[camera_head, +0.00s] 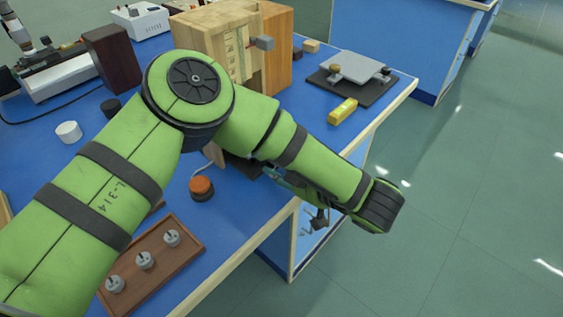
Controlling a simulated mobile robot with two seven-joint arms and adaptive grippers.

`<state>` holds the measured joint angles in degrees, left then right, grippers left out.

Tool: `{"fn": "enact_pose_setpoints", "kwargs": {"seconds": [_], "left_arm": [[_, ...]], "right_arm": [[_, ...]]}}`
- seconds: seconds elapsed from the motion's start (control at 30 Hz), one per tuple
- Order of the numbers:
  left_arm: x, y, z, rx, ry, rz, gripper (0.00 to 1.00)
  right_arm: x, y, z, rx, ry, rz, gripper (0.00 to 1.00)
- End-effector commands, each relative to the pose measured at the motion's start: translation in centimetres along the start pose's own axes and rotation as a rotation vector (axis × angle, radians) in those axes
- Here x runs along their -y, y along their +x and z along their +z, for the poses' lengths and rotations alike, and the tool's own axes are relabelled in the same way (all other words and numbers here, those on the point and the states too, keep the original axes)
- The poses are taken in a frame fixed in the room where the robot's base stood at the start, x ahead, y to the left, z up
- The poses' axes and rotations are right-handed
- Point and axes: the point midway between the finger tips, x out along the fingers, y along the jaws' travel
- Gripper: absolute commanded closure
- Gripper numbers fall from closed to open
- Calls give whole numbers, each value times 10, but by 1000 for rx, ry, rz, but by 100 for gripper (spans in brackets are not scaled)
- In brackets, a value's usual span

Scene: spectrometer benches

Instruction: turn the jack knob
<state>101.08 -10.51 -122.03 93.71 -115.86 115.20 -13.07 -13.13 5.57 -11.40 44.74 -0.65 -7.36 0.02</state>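The jack shows at the upper right of the bench as a light grey plate (358,66) over a dark base (352,88). My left arm crosses the picture from the lower left, bends near the middle and ends past the bench's right edge. My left gripper (320,219) is mostly hidden below the green wrist. Only a small dark part shows, well below and apart from the jack, and its opening cannot be made out. My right gripper is not in view.
A yellow box (343,111) lies just in front of the jack. A wooden housing (277,50) stands left of it. A red-topped button (201,187) and a brown tray (188,239) with grey weights lie near the front edge. Open floor (455,200) lies to the right.

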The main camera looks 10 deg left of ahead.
Motion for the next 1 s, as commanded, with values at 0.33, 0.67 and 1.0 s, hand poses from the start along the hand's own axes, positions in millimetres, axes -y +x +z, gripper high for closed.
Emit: {"fn": "enact_pose_setpoints", "kwargs": {"seconds": [0.33,0.67,1.0], "left_arm": [[5,2,7,4,-121,50,96],[6,2,9,7,-305,125,96],[8,2,9,9,-443,181,96]], "right_arm": [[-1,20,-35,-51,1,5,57],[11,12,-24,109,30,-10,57],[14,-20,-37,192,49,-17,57]]}}
